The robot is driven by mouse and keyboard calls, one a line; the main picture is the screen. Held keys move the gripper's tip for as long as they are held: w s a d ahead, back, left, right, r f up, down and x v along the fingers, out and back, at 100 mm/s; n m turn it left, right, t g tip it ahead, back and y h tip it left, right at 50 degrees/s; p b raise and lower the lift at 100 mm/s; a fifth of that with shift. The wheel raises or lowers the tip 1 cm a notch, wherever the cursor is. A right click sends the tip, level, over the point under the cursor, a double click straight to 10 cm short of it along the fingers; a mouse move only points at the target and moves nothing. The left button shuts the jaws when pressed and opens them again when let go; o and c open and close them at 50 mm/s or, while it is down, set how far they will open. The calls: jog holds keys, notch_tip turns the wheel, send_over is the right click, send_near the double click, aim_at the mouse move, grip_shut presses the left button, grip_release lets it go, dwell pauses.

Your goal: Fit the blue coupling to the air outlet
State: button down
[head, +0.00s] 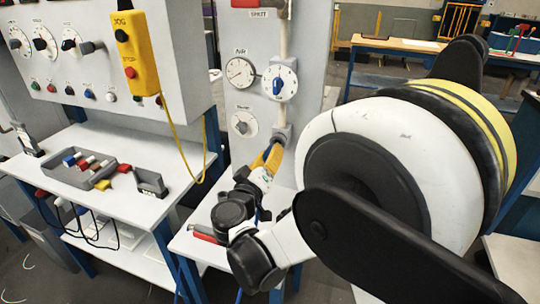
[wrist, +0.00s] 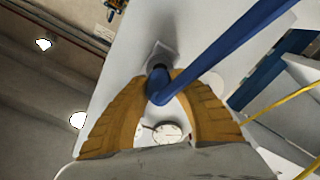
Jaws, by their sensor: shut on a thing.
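My gripper (head: 270,156) has orange fingers and is at the lower end of the pipe on the grey panel. In the wrist view, my gripper (wrist: 170,82) is shut on the blue coupling (wrist: 157,90), one finger on each side. A blue hose (wrist: 225,48) runs from the coupling to the upper right. The grey air outlet (wrist: 160,55) is just beyond the coupling's dark end, and in the head view the air outlet (head: 283,134) is just above the fingertips. The two appear to meet, but I cannot tell whether they are joined. The fingers mostly hide the coupling in the head view.
A table (head: 140,190) at left bears a grey tray (head: 62,172) of coloured parts. A yellow pendant (head: 136,52) hangs from the control box, its cable looping down.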

jog(key=shift+w+d, duration=0.25)
jog(key=shift+w, duration=0.4)
jog(key=shift+w+d, duration=0.1)
jog(key=shift+w, duration=0.2)
jog(key=shift+w+d, duration=0.1)
jog(key=shift+w, duration=0.25)
jog(key=c, duration=1.1)
grip_release()
jog(key=shift+c, duration=0.2)
jog(key=v, duration=1.2)
